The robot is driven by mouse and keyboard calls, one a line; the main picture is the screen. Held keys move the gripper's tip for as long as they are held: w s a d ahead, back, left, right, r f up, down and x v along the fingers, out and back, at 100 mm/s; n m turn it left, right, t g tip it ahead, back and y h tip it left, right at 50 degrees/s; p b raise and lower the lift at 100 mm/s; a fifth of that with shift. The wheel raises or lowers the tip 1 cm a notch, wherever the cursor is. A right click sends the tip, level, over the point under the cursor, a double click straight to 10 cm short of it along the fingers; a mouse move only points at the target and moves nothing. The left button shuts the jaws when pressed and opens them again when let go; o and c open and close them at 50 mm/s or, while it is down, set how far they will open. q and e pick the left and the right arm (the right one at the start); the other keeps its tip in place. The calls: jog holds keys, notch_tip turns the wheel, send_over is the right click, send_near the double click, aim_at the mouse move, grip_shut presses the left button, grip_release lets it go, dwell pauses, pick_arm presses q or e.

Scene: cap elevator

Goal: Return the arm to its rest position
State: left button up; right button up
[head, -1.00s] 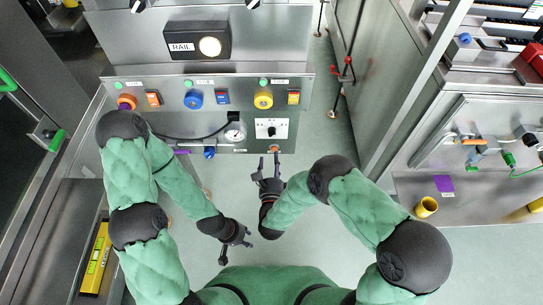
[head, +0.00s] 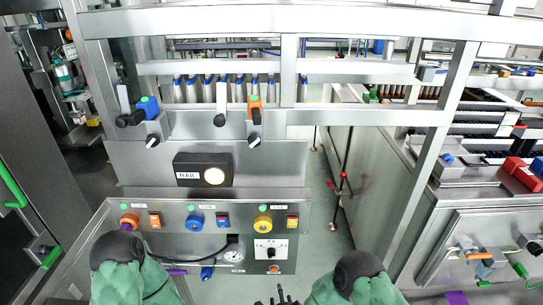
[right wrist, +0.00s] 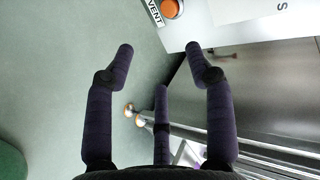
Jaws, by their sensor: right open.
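My right gripper (head: 277,299) shows only as dark fingertips at the bottom edge of the head view, below the control panel (head: 200,272). In the right wrist view its dark purple fingers are spread apart (right wrist: 160,55) with nothing between them. An orange button (right wrist: 172,8) beside a "VENT" label is beyond the fingertips, apart from them. My right arm (head: 358,275) comes up from the bottom at centre right. My left arm (head: 118,262) shows at the lower left, in front of the panel's left part.
The panel carries a blue knob (head: 195,221), a yellow knob (head: 262,224), a gauge (head: 233,254) and a black switch (head: 270,253). A black "RAIL" box (head: 203,170) sits above. A steel cabinet (head: 385,190) stands right of a narrow floor gap. Open floor (right wrist: 60,80) shows beside the right gripper.

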jog(key=s+d+f+n+g+y+p, duration=0.1)
jog(key=s+d+n+g+p, duration=0.1)
jog(key=s+n+g, duration=0.4)
jog(key=s+d+f+n+g+y+p, duration=0.1)
jog(key=s+d+n+g, duration=0.3)
jog(key=s, duration=1.2)
jog(key=n+g+p, duration=0.1)
jog(key=n+g, duration=0.1)
jog(key=n, duration=0.1)
jog(key=shift+d+n+y, duration=0.3)
jog(key=shift+n+y, duration=0.1)
